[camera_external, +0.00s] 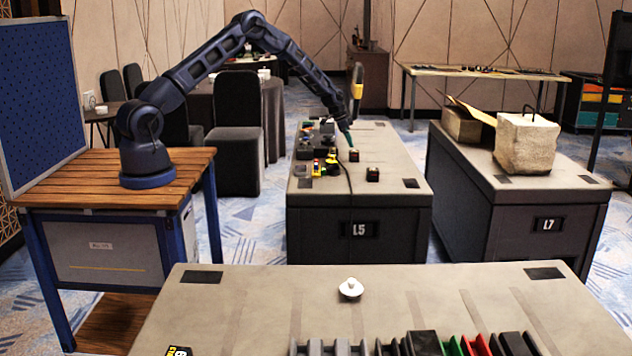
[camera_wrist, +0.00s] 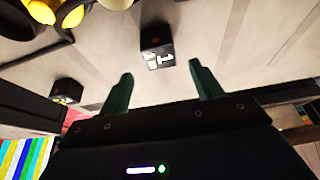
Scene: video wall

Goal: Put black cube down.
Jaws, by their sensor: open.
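Two small dark cubes lie on the grey top of the L5 bench (camera_external: 400,150). One cube (camera_external: 354,155) sits just below my gripper (camera_external: 349,142), and the other cube (camera_external: 373,174) sits nearer the bench's front edge. In the wrist view, a black cube with white markings (camera_wrist: 157,42) rests on the surface, ahead of the gap between my green fingertips (camera_wrist: 161,70). The fingers are apart with nothing between them. A second dark cube (camera_wrist: 66,91) lies to the left, outside the fingers. I cannot tell for certain which cube matches which across the views.
Yellow and black items (camera_external: 331,165) and dark clutter (camera_external: 308,150) crowd the bench's left side. A yellow-and-black upright object (camera_external: 356,82) stands behind my gripper. The bench's right side is mostly clear. The L7 bench (camera_external: 525,195) carries a pale block (camera_external: 525,145).

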